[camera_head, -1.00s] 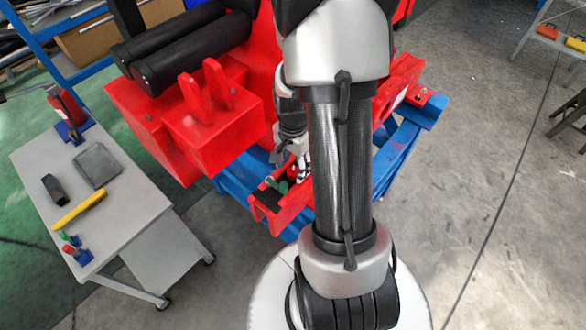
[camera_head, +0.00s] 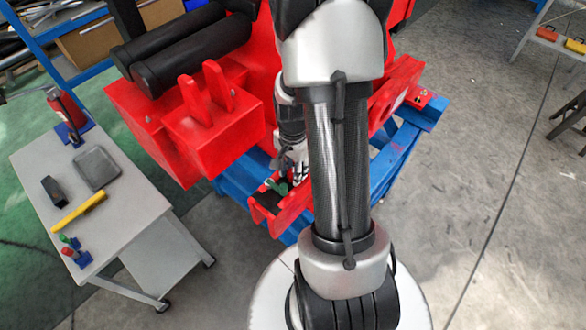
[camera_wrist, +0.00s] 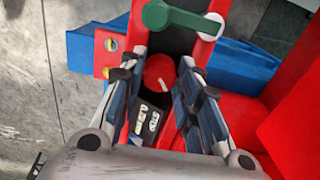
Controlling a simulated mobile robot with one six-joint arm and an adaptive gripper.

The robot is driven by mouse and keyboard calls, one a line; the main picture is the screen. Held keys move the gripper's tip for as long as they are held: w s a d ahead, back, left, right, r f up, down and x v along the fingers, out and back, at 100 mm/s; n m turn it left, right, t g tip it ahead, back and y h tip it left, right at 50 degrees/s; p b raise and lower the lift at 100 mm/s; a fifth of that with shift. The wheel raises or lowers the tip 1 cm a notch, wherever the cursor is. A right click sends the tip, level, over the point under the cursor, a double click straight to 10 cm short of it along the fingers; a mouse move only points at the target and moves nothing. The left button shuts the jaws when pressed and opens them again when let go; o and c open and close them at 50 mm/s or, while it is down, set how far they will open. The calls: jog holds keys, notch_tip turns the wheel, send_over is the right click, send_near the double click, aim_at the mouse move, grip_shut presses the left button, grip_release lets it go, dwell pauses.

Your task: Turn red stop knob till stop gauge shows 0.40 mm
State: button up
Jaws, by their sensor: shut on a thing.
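The red stop knob (camera_wrist: 158,72) is a round red cap with a white mark, in the middle of the wrist view. My gripper (camera_wrist: 160,76) is shut on it, one finger on each side. Below it is a black panel (camera_wrist: 150,118) with white STOP lettering and small, partly hidden markings; I cannot read any gauge value. In the head view my gripper (camera_head: 298,163) is at the red and blue stand, partly behind my arm, and the knob is hidden there.
A green lever (camera_wrist: 178,18) lies just beyond the knob, close to my fingertips. A red block (camera_wrist: 295,130) rises at the right. A grey cart (camera_head: 130,205) with tools stands at left. A blue stand frame (camera_head: 395,155) surrounds the work area.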

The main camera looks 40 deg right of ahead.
jog(key=shift+c, duration=1)
jog(key=shift+n+b, duration=0.35)
jog(key=shift+n, duration=2.65)
jog(key=o, duration=1.1)
jog(key=shift+c, duration=0.2)
